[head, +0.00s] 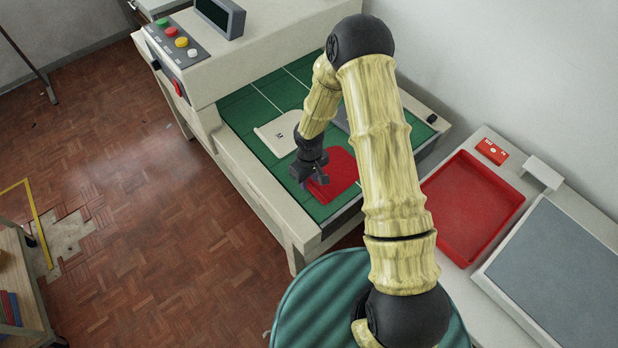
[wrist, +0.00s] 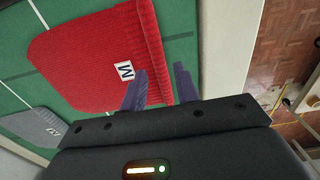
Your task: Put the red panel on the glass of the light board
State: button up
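The red panel (head: 337,174) lies flat on the green cutting surface, a ribbed knit piece with a small white M label. It fills the upper left of the wrist view (wrist: 90,55). My gripper (head: 309,181) is at the panel's left edge in the head view. Finger height above the surface is unclear. The light board (head: 558,270), with a grey glass face, is at the far right and looks unlit.
A pale panel (head: 278,132) lies beside the red one on the green mat (head: 247,108). An empty-looking red tray (head: 474,205) sits between the machine and the light board. A button panel (head: 177,41) and small screen (head: 219,16) stand at the back. The light board's face is clear.

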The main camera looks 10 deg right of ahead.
jog(key=shift+f+b, duration=0.7)
jog(key=shift+f, duration=0.3)
jog(key=shift+r, duration=0.1)
dwell(0.4)
jog(key=c, duration=0.7)
jog(key=shift+o, duration=0.2)
jog(key=shift+r+p, duration=2)
jog(key=shift+r, duration=0.55)
